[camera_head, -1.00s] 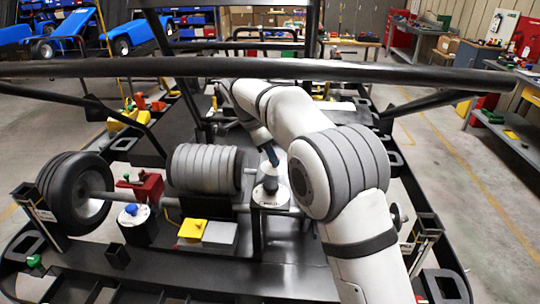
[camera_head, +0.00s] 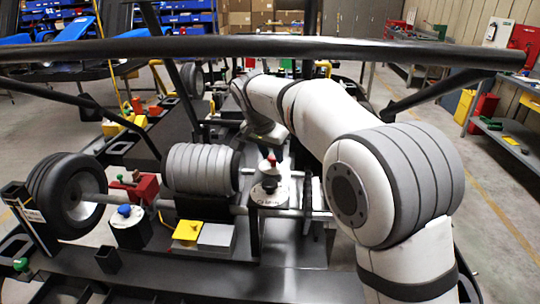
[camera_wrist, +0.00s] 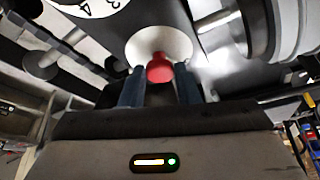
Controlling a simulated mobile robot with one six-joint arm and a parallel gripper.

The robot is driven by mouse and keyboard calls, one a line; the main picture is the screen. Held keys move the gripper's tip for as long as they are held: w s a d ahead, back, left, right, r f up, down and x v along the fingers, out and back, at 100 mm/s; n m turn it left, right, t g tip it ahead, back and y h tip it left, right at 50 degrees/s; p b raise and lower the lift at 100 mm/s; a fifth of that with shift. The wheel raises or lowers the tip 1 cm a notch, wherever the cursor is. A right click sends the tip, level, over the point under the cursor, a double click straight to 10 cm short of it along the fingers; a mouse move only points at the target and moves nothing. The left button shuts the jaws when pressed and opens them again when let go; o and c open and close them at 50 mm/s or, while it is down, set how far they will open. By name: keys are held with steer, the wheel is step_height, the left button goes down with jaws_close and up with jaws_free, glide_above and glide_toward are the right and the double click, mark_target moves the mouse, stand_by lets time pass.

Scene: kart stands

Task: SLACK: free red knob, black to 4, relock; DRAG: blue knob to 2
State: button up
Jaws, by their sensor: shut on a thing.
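The SLACK stand with its pale dial (camera_head: 268,196) is right of the grey ribbed roller, with a black knob (camera_head: 270,184) on it. A red knob (camera_head: 271,160) shows above the dial, just below my wrist. In the wrist view the red knob (camera_wrist: 159,68) is between the dark blue fingertips of my gripper (camera_wrist: 160,85), which is shut on it, with a pale disc behind. A numbered dial (camera_wrist: 90,4) is cut off at the top left. The blue knob (camera_head: 124,210) stands on a pale dial at the left, away from my gripper. The dial settings are too small to read.
The grey ribbed roller (camera_head: 203,168) stands left of the SLACK stand. A yellow block (camera_head: 188,231) and a grey block (camera_head: 216,235) are in front of it. A black bar (camera_head: 270,48) crosses above my arm. A black wheel (camera_head: 68,195) is at the left.

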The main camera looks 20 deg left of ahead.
steer(key=shift+n, duration=0.4)
steer(key=o, duration=1)
steer(key=shift+c, duration=0.2)
steer(key=shift+s+r, duration=0.15)
steer(key=shift+r, duration=0.25)
steer(key=s+r, duration=0.1)
steer(key=r, duration=0.1)
steer(key=s+r, duration=0.1)
steer(key=shift+s+a+r+b, duration=0.25)
steer(key=shift+s+r+b, duration=0.05)
steer(key=shift+s+r, duration=0.1)
steer(key=s+a+b, duration=0.1)
steer(key=s, duration=0.9)
steer(key=shift+s+a+b, duration=0.3)
steer(key=shift+s+b, duration=0.05)
steer(key=shift+b, duration=0.05)
